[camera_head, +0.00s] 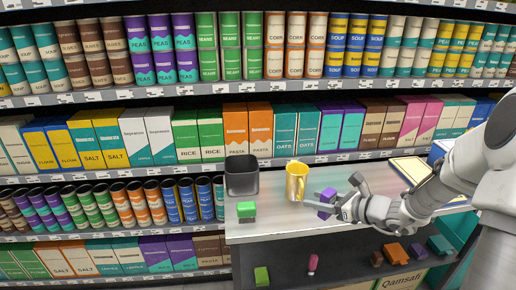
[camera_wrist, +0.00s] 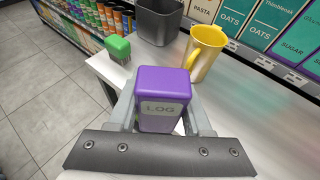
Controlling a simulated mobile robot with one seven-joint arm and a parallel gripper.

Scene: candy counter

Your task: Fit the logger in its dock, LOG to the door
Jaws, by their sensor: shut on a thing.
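The logger (camera_wrist: 161,98) is a purple block with rounded edges and a grey label reading LOG, which faces the wrist camera. In the head view the logger (camera_head: 326,203) shows as a small purple block over the counter's right part. My gripper (camera_head: 334,204) is shut on it, with a grey finger on each side in the wrist view (camera_wrist: 163,115). The logger looks upright there; whether it touches the counter I cannot tell. I cannot make out a dock for certain in either view.
On the counter (camera_head: 285,226) stand a yellow mug (camera_head: 296,184), a dark grey bin (camera_head: 241,180) and a small green object (camera_head: 246,211), all left of my gripper. Stocked shelves rise behind.

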